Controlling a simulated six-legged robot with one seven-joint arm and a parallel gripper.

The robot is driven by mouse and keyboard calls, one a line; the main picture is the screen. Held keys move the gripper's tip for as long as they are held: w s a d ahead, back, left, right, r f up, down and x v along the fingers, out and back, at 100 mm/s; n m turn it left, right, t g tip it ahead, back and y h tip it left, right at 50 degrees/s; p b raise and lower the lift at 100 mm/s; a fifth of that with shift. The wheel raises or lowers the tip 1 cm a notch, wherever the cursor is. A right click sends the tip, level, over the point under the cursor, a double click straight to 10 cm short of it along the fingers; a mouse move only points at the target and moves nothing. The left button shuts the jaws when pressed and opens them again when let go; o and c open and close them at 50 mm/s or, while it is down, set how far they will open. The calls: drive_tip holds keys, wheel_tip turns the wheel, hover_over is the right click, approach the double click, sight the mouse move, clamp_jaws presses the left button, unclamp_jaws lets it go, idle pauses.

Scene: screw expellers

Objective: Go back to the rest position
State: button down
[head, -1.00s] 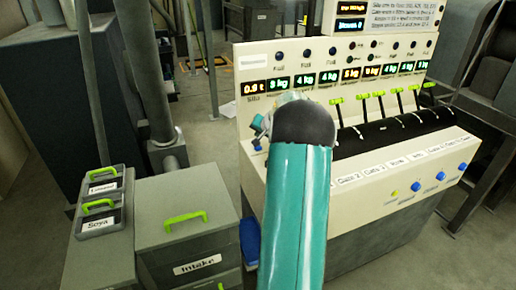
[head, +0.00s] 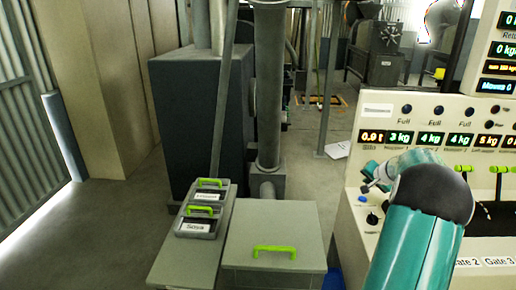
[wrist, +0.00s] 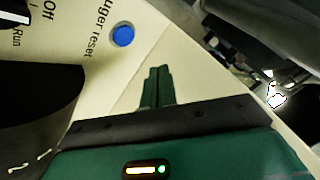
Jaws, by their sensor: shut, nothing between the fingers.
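In the wrist view my gripper (wrist: 157,86) is shut and empty, its two green fingers together. It is over the cream control panel, apart from the blue button (wrist: 122,36) labelled "auger reset". In the head view my teal arm with its dark joint covers part of the panel (head: 355,192) at the right.
The panel has lit displays (head: 432,139) and green-handled levers (head: 499,169). A grey box with a green handle (head: 274,249) and small labelled bins (head: 202,211) stand left of it. Behind are a vertical pipe (head: 269,90) and dark cabinet (head: 185,120). Floor is clear at left.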

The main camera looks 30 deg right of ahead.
drive_tip(key=w+a+r+n+y, duration=0.15)
drive_tip(key=a+r, duration=0.25)
drive_tip(key=a, duration=0.5)
drive_tip(key=w+a+r+n, duration=0.1)
drive_tip(key=a+r+n, duration=0.15)
drive_tip(key=a, duration=0.65)
drive_tip(key=w+a+r+n+y, duration=0.15)
drive_tip(key=a+r, duration=0.25)
drive_tip(key=a, duration=0.5)
drive_tip(key=s+a+r+n+g, duration=0.15)
drive_tip(key=s+a, duration=0.25)
drive_tip(key=a, duration=0.5)
drive_tip(key=s+a+r+n, duration=0.2)
drive_tip(key=s+a, duration=0.2)
drive_tip(key=a, duration=0.5)
drive_tip(key=s+a+f+n, duration=0.1)
drive_tip(key=s+a+n, duration=0.1)
drive_tip(key=s+a, duration=0.4)
drive_tip(key=s+a+f+n+g, duration=0.1)
drive_tip(key=s+a+f+n, duration=0.1)
drive_tip(key=s+a, duration=0.4)
drive_tip(key=s+n, duration=0.1)
drive_tip(key=s, duration=0.4)
drive_tip(key=shift+a+y, duration=0.15)
drive_tip(key=shift+y, duration=0.25)
